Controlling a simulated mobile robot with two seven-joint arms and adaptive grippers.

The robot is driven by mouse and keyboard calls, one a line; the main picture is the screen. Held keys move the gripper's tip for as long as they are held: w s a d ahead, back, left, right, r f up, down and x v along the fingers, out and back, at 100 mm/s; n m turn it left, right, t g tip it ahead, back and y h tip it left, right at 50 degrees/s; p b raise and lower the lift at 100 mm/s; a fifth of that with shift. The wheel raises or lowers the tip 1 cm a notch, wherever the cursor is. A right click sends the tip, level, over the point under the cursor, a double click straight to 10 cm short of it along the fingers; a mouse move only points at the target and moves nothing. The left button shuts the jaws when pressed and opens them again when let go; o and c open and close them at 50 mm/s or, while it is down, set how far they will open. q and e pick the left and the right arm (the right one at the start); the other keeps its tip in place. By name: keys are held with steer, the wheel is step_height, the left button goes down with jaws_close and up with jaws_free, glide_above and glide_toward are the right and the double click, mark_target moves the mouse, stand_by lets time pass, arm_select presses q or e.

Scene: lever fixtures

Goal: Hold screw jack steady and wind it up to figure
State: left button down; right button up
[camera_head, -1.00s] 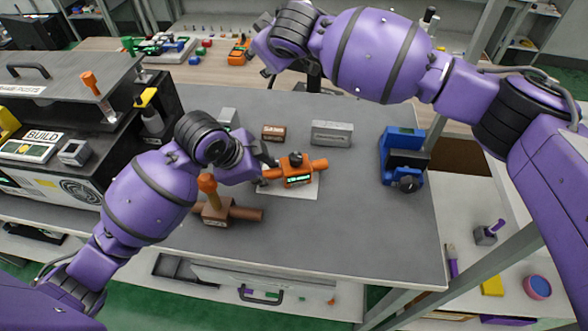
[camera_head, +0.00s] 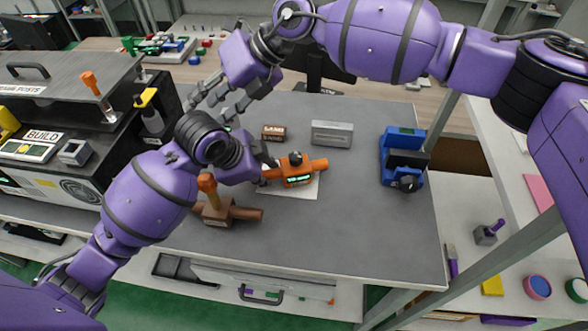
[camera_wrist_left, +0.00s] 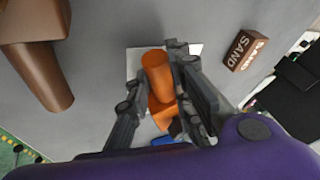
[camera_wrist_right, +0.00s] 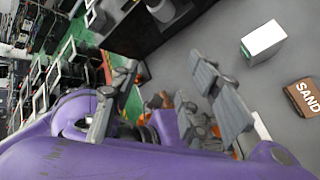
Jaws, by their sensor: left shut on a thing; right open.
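The orange screw jack (camera_head: 298,181) sits on a white sheet (camera_head: 305,192) on the grey bench. It has a lit green display on its front, a dark knob on top and a round bar out to each side. My left gripper (camera_head: 262,172) is shut on the jack's left bar; the bar (camera_wrist_left: 157,72) shows between its fingers in the left wrist view. My right gripper (camera_head: 207,102) is open and empty, above the bench behind and left of the jack. The figure on the display is too small to read.
A brown fixture (camera_head: 218,213) with an upright orange handle stands left in front of the jack. Behind it are a brown SAND block (camera_head: 273,132) and a grey block (camera_head: 331,133). A blue device (camera_head: 403,158) stands right. The bench's front right is clear.

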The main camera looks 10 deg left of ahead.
steer(key=w+d+f+n+t+h, duration=0.1)
steer(key=w+d+f+n+h, duration=0.1)
steer(key=d+f+h, duration=0.4)
steer(key=h, duration=0.3)
glide_toward(296, 156)
steer(key=shift+t, duration=0.3)
steer(key=f, duration=0.5)
steer(key=shift+s+a+f, duration=0.1)
steer(key=shift+a+f, duration=0.1)
steer(key=shift+a, duration=0.15)
steer(key=shift+s+d+f, duration=0.1)
steer(key=shift+d+f, duration=0.1)
steer(key=shift+f, duration=2.5)
steer(key=shift+o, duration=0.4)
